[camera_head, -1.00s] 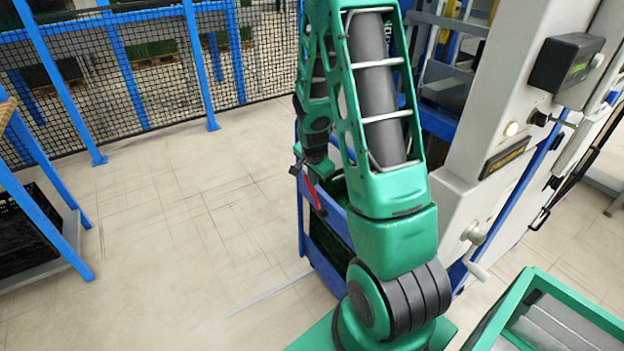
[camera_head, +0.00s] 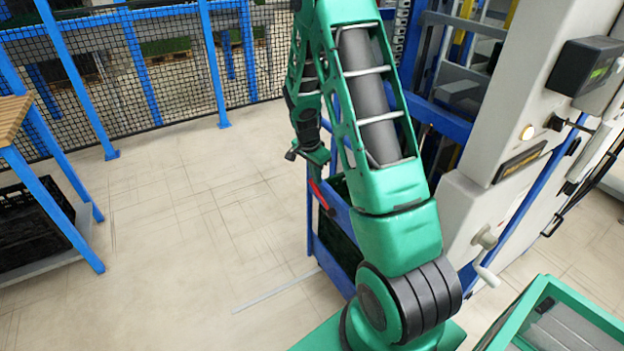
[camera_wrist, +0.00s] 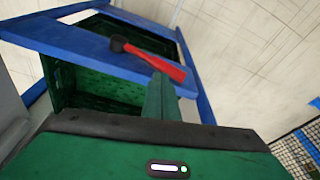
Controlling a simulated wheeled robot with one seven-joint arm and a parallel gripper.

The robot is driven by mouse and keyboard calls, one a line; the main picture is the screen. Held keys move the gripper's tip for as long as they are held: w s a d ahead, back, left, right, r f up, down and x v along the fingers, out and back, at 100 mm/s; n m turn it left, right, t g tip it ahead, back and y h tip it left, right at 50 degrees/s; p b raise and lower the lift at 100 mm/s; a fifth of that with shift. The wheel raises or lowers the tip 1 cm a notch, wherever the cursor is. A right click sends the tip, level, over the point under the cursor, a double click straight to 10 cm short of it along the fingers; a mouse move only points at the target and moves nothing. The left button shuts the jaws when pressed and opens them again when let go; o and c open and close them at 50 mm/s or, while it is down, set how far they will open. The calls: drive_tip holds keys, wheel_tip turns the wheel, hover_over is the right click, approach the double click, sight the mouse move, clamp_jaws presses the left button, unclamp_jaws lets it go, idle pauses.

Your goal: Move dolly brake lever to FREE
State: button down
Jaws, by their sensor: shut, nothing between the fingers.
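The dolly is a blue frame (camera_head: 340,270) with a green crate (camera_wrist: 108,82) inside it, standing on the floor behind my arm. Its brake lever (camera_head: 319,195) is a red handle on the blue frame's side. In the wrist view the red lever (camera_wrist: 158,63) runs from a black pivot on the blue rail, slanting down to the right. My gripper (camera_head: 318,162) is shut and empty, just above the lever in the head view. In the wrist view its fingers (camera_wrist: 160,82) overlap the lever's lower edge; I cannot tell if they touch. My arm hides part of the dolly.
A grey machine cabinet (camera_head: 505,130) with knobs and a display stands right of my arm. A blue-legged bench (camera_head: 50,200) with a black crate (camera_head: 28,228) is at left. A mesh fence (camera_head: 175,80) closes the back. The floor between is clear.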

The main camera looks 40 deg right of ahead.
drive_tip(key=shift+w+d+f, duration=0.1)
drive_tip(key=shift+w+f, duration=0.2)
wheel_tip(320, 180, up, 10)
drive_tip(key=w+a, duration=0.2)
drive_tip(key=shift+f, duration=0.2)
idle(0.4)
drive_tip(key=s+a+r+n+y, duration=0.1)
drive_tip(key=s+a+r+n, duration=0.15)
drive_tip(key=s+r, duration=0.5)
drive_tip(key=s+a+r+n, duration=0.1)
drive_tip(key=s+r+n, duration=0.25)
drive_tip(key=s, duration=0.65)
drive_tip(key=s+a+r+n+y, duration=0.1)
drive_tip(key=s+a+n, duration=0.1)
drive_tip(key=s, duration=0.7)
drive_tip(key=s+a+r+n, duration=0.2)
drive_tip(key=s+a, duration=0.2)
drive_tip(key=s, duration=0.5)
drive_tip(key=shift+a+n+g+y, duration=0.2)
drive_tip(key=shift+n+g+y, duration=0.1)
drive_tip(key=shift+y, duration=0.1)
